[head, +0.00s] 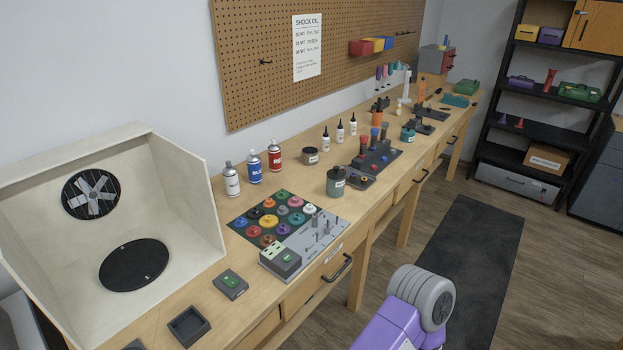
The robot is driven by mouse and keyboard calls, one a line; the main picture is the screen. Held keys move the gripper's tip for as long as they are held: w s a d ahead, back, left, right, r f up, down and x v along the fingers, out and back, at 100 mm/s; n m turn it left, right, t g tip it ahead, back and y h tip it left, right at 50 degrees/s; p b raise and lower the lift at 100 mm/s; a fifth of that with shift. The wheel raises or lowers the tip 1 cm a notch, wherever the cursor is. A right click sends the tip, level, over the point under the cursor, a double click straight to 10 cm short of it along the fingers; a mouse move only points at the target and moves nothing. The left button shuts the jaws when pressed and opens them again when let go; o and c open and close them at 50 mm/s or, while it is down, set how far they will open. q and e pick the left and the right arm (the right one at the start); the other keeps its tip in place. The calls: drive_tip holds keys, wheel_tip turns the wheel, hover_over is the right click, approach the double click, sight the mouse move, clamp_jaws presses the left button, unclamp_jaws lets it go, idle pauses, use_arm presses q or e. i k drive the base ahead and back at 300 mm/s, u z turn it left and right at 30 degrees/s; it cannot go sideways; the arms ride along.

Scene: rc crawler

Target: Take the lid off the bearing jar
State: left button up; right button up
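A lower dark jar (310,156) with a pale label and a lid stands farther back near the wall. Another teal jar (408,133) with a dark top stands farther along the bench. The labels are too small to read, so I cannot tell which one is the bearing jar. The lids appear to be on. Part of my purple and grey arm shows at the bottom right; neither gripper is in view.
Spray cans (254,168) and small bottles (325,140) stand behind. A dark rack (363,175) stands right. A spray booth (190,190) fills the left.

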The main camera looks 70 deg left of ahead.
sight(336, 173)
drive_tip(key=u, duration=1.5)
